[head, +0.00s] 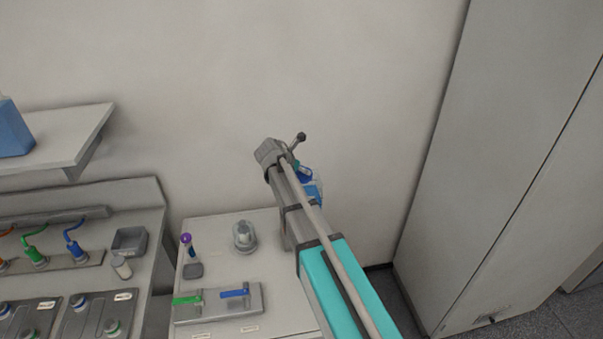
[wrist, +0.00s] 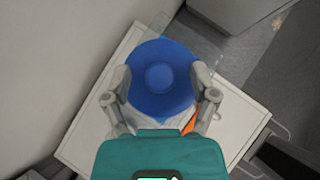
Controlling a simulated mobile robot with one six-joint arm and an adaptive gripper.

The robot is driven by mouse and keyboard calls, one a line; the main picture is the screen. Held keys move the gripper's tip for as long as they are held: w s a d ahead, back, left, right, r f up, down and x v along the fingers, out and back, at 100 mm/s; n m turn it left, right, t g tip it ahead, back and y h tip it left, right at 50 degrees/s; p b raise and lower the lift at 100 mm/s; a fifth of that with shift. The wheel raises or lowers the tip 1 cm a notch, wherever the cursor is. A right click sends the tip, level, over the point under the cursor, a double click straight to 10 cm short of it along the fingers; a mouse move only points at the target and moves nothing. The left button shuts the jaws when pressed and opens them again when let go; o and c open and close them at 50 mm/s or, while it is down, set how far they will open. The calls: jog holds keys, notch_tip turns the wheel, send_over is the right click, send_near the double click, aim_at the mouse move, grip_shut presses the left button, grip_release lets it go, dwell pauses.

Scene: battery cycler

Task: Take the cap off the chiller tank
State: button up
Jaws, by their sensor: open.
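A round blue piece (wrist: 158,77) with a raised centre fills the middle of the wrist view, seen from above; it looks like a lid. My gripper (wrist: 160,92) is open, with one finger on each side of it. I cannot tell whether the fingers touch it. In the head view a blue object (head: 313,188) shows partly behind my arm, which hides the rest and my fingers. A pale round fitting (head: 244,237) stands on the white cabinet top (head: 215,260), left of my arm. I cannot tell for sure which piece is the tank cap.
A panel with a green handle (head: 187,299) and a blue handle (head: 236,293) lies on the cabinet's front part. A purple-topped item (head: 187,240) stands at its left. A bench (head: 150,215) with leads is further left. A tall grey cabinet (head: 500,150) stands at right.

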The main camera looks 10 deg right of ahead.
jog(key=c, duration=0.9)
jog(key=shift+r, duration=0.15)
notch_tip(320, 180, up, 3)
jog(key=p, duration=0.3)
jog(key=shift+f, duration=0.2)
jog(key=shift+s+a+r+p, duration=0.6)
jog(key=shift+s+r+p, duration=1.1)
jog(key=shift+s, duration=0.55)
jog(key=shift+s+a+r+p, duration=0.55)
jog(key=shift+s+r+p, duration=1.15)
jog(key=shift+s, duration=0.6)
jog(key=shift+s+a+r+p, duration=0.6)
jog(key=shift+s+r+p, duration=1.05)
jog(key=shift+s, duration=0.6)
